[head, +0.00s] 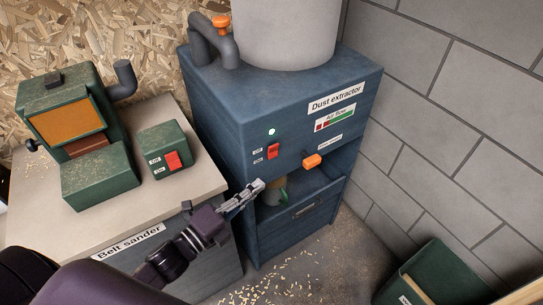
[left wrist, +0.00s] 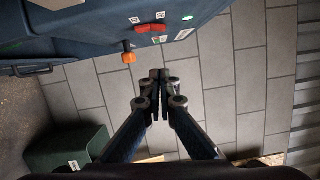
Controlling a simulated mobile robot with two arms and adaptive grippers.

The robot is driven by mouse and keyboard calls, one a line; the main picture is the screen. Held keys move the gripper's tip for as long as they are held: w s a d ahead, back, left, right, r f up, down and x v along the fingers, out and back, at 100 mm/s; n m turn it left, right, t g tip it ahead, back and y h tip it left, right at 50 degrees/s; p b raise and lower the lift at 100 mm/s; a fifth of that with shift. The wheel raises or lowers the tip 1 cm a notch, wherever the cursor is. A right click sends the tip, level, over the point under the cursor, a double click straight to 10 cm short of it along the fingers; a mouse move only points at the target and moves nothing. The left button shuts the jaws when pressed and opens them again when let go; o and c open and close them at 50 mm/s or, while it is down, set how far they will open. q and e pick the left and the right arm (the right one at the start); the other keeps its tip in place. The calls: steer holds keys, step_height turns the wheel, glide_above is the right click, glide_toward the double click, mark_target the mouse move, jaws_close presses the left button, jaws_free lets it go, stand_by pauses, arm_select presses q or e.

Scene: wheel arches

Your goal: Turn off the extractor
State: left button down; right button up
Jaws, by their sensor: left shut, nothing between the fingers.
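The blue dust extractor (head: 215,110) stands against the grey block wall, its front panel facing me. Its red rocker switch (head: 272,151) has two small labels beside it that I cannot read clearly. A green light (head: 271,131) glows above the switch. In the left wrist view, the red switch (left wrist: 150,28) and green light (left wrist: 187,17) are near the top edge. My left gripper (head: 259,185) is shut and empty, just below the switch and apart from it. Its fingertips also show in the left wrist view (left wrist: 158,76). My right gripper is not in view.
An orange knob (head: 312,161) sticks out right of the switch. A belt sander (head: 75,130) with its own red switch (head: 172,160) stands on a bench at left. A green bin (head: 440,265) stands at lower right. Floor between is clear apart from shavings.

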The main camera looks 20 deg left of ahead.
mark_target(270, 155)
arm_select(q)
steer(key=w+p, duration=0.1)
steer(key=w, duration=0.2)
steer(key=w+p, duration=0.1)
steer(key=w, duration=0.3)
steer(key=w+p, duration=0.1)
steer(key=w, duration=0.2)
steer(key=shift+w+d+r, duration=0.25)
steer(key=shift+w+r, duration=0.1)
steer(key=shift+r, duration=0.05)
steer(key=shift+w+a+r+p, duration=0.1)
steer(key=shift+a+r+p, duration=0.05)
steer(key=shift+r+p, duration=0.15)
steer(key=shift+w+a+f+n, duration=0.1)
steer(key=shift+f+n, duration=0.05)
steer(key=shift+n, duration=0.25)
